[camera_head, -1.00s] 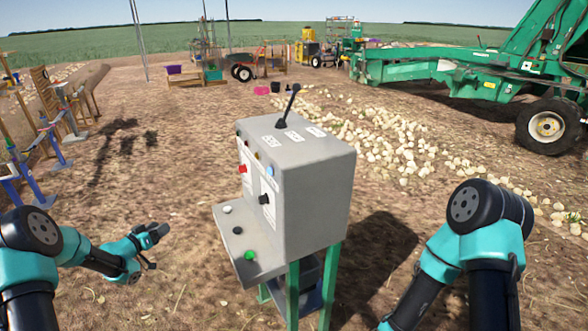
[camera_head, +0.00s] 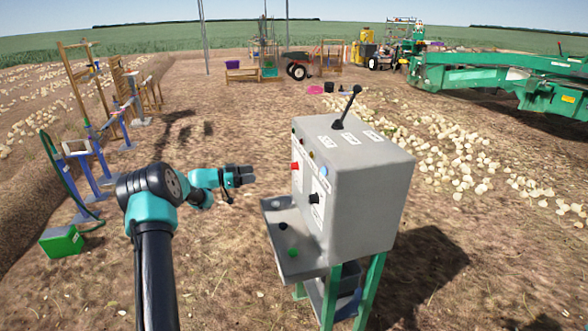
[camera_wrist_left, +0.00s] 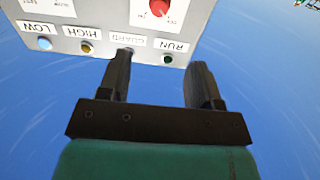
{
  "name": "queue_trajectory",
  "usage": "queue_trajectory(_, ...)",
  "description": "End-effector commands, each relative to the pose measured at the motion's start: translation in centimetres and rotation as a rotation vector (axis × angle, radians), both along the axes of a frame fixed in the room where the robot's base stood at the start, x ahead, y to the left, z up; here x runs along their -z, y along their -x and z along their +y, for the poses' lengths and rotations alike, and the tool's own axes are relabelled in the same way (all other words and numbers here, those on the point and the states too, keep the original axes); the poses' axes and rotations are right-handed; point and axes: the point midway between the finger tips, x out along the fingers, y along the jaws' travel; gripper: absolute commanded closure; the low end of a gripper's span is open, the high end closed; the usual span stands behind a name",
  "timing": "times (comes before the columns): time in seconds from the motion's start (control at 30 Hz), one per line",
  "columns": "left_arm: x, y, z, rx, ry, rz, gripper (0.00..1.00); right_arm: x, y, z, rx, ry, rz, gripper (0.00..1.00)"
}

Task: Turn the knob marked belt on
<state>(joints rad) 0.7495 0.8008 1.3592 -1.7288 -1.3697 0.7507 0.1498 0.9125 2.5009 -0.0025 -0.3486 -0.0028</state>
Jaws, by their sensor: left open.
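A grey control box (camera_head: 365,195) stands on green legs right of centre in the head view. Its left-facing panel has a red knob (camera_head: 295,166) and a black knob (camera_head: 314,198); no belt label is legible. My left gripper (camera_head: 245,175) is open and empty, left of this panel and apart from it. In the left wrist view, the fingers (camera_wrist_left: 161,63) point toward the panel, which shows upside down. There a red knob (camera_wrist_left: 159,7) sits at the top edge, beyond lamps labelled RUN, GUARD, HIGH and LOW. My right gripper is not in view.
A black lever (camera_head: 346,108) rises from the box's top. A lower shelf (camera_head: 298,262) juts out with a black and a green button. Wooden stands and a green box (camera_head: 61,242) are at left. Open soil lies between them and the control box.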

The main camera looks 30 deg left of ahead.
Motion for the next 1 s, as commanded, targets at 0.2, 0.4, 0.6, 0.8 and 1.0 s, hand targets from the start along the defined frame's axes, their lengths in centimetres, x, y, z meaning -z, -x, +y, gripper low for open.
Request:
queue_trajectory(0.2, 0.0, -1.7, -1.7, 0.002, 0.001, -0.001, 0.42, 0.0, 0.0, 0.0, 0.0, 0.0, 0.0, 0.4)
queue_trajectory(0.4, 0.0, -4.1, -4.1, 0.003, 0.001, 0.0, 0.42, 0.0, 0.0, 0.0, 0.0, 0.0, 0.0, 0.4)
queue_trajectory(0.6, 0.1, -6.6, -6.4, 0.002, 0.001, 0.001, 0.42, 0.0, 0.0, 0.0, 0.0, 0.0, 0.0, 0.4)
queue_trajectory(0.8, 0.0, -9.0, -8.8, 0.002, 0.001, 0.0, 0.42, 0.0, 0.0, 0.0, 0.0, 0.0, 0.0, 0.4)
queue_trajectory(1.0, 0.0, -11.1, -10.8, 0.001, 0.001, -0.001, 0.42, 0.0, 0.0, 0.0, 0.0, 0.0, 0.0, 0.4)
